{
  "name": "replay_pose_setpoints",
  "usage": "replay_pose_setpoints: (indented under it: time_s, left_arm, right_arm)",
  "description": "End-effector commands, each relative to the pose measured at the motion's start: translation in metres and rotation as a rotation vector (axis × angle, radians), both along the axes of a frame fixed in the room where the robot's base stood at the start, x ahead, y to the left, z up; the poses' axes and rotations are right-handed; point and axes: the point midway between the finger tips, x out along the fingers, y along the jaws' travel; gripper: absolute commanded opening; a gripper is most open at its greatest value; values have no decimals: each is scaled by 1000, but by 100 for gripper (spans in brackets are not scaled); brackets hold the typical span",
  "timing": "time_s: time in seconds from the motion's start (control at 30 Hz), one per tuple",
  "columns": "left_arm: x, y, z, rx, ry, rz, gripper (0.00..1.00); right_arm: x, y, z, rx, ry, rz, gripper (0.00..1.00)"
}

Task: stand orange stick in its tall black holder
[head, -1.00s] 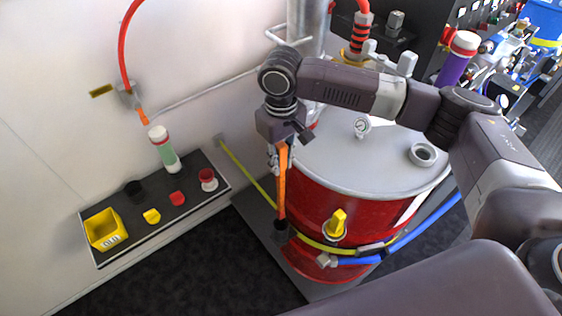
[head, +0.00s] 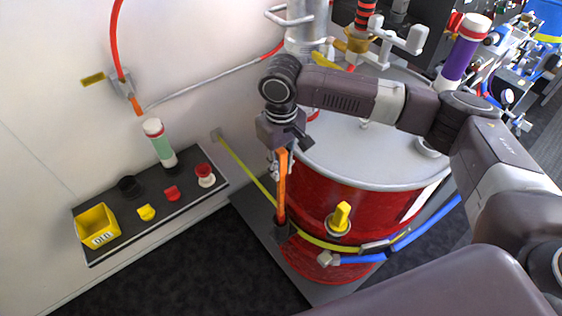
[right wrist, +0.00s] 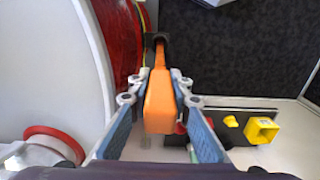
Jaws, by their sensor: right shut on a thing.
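The orange stick (head: 282,190) hangs nearly upright from my right gripper (head: 281,150), beside the red drum. My right gripper is shut on its upper part. In the right wrist view the stick (right wrist: 160,100) lies between the two fingers (right wrist: 161,80). The black holder (head: 283,234) stands on the dark base by the drum's lower left side; it also shows in the right wrist view (right wrist: 155,38). The stick's lower end is at the holder's mouth; I cannot tell how far it is inside. My left gripper is not in view.
The red drum (head: 315,205) with its grey lid stands close right of the stick. A yellow-handled valve (head: 340,217) and hoses run around its front. Left, a black shelf (head: 98,250) carries a yellow bin (head: 97,226), a green-white tube (head: 160,143) and small knobs.

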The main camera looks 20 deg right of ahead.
Motion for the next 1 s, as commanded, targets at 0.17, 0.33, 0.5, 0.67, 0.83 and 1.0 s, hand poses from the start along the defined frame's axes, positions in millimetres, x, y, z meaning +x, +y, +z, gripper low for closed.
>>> replay_pose_setpoints:
  time_s: [0.17,0.33,0.5,0.67,0.83,1.0]
  left_arm:
    - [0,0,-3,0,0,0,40]
    - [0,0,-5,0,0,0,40]
    - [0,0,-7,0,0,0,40]
    - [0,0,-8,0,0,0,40]
    - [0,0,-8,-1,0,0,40]
    - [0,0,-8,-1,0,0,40]
  right_arm:
    - [0,0,-15,0,1,-1,0]
    - [0,0,-29,1,1,-2,0]
    - [0,0,-42,1,1,-1,0]
    - [0,0,-51,0,0,-1,0]
    - [1,0,-53,0,-1,-1,0]
    - [1,0,-53,0,-1,-1,0]
